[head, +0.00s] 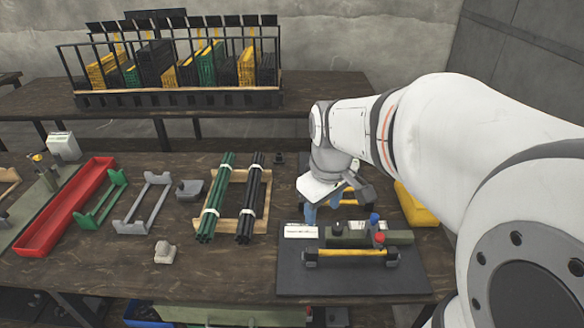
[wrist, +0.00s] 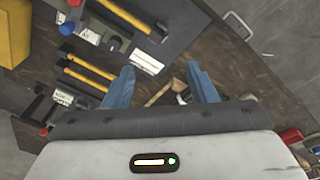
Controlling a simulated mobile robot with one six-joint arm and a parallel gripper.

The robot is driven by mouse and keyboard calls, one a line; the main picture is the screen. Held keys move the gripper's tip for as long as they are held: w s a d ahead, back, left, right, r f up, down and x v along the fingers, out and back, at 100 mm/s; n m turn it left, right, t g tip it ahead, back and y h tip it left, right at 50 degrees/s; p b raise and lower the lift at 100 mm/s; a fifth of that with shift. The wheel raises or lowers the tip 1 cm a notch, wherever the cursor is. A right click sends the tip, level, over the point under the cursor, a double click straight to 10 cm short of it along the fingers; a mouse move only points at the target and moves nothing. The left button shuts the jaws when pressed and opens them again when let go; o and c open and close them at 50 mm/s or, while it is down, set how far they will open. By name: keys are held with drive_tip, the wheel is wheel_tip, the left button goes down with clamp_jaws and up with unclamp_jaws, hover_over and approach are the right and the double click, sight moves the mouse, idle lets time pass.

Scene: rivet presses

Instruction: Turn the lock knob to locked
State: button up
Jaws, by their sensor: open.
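A grey-green control block (head: 400,237) stands on a dark base plate (head: 350,283) at the right of the bench. A small black knob (head: 337,228) sits at its left end, beside a white label (head: 301,232); I cannot read its setting. My gripper (head: 322,208) has blue fingers, is open and empty, and hangs behind the label, apart from the knob.
A yellow bar (head: 350,252) on dark mounts lies in front of the block. Bundles of green rods (head: 216,200) and black rods (head: 250,205) rest on a wooden frame to the left. A yellow bin (head: 415,205) stands behind at right. The bench front, left of the plate, is fairly clear.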

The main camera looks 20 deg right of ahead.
sight(338, 227)
drive_tip(key=w+d+f+n+b, duration=0.2)
drive_tip(key=w+d+f, duration=0.1)
drive_tip(key=f, duration=0.1)
drive_tip(key=w+d+f+n+g+b, duration=0.1)
drive_tip(key=w+d+f+n+b, duration=0.1)
drive_tip(key=w+d+f, duration=0.1)
drive_tip(key=w+d+f+n+b, duration=0.2)
drive_tip(key=w+d+f, duration=0.1)
drive_tip(key=w+f, duration=0.1)
drive_tip(key=shift+w+d+f+n+g, duration=0.15)
drive_tip(key=shift+d+f+n, duration=0.05)
drive_tip(key=shift+f, duration=0.15)
drive_tip(key=shift+w+d+f+n+g, duration=0.1)
drive_tip(key=shift+d+f+n+g, duration=0.1)
drive_tip(key=shift+f, duration=0.15)
drive_tip(key=shift+d+f, duration=0.1)
drive_tip(key=shift+f, duration=0.2)
wheel_tip(338, 227, down, 7)
drive_tip(key=shift+f+b, duration=0.1)
drive_tip(key=shift+b, duration=0.5)
